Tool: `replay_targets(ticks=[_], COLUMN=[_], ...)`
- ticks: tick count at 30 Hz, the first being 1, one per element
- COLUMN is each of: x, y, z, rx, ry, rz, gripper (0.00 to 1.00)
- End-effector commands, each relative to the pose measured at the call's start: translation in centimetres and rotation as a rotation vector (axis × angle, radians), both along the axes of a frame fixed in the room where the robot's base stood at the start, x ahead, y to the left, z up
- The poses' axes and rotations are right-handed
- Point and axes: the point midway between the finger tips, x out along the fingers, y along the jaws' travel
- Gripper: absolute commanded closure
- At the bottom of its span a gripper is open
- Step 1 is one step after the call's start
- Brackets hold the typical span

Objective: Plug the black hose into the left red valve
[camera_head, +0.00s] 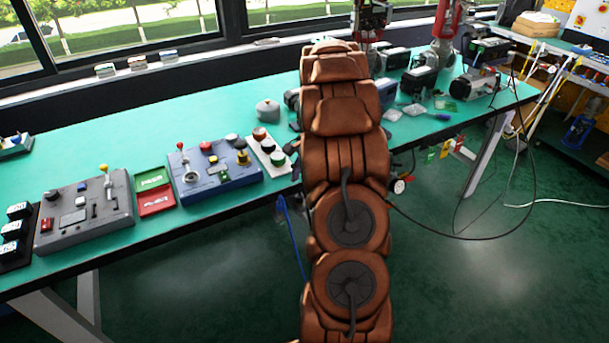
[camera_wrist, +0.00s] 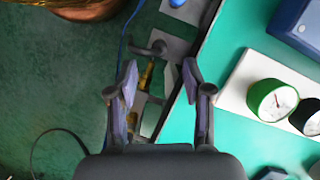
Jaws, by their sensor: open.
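My gripper (camera_wrist: 159,78) is open in the wrist view, its two fingers apart over the table's front edge. A dark knob-like fitting (camera_wrist: 155,48) with a brass-coloured stem (camera_wrist: 147,75) shows between the fingers, and nothing appears gripped. A black hose (camera_wrist: 48,135) curves over the floor at the lower left. In the head view a black hose (camera_head: 445,236) loops below the table, right of my arm. Small red, yellow and green parts (camera_head: 445,149) hang at the table's front edge; I cannot tell which is the left red valve. My arm hides my gripper there.
The green table (camera_head: 110,160) holds a grey control box (camera_head: 85,218), a blue control box (camera_head: 215,175) and a white button block (camera_head: 270,150). A blue hose (camera_head: 291,235) hangs beside my arm. Open floor lies in front.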

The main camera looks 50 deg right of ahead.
Motion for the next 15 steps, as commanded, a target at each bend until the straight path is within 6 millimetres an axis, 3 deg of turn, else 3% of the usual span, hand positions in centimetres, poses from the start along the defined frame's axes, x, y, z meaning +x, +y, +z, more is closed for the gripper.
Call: replay_targets(ticks=[15], x=[-0.3], y=[2.0], z=[-6.1], rx=[0.005], ry=[0.005], rz=[0.001], gripper=[0.5])
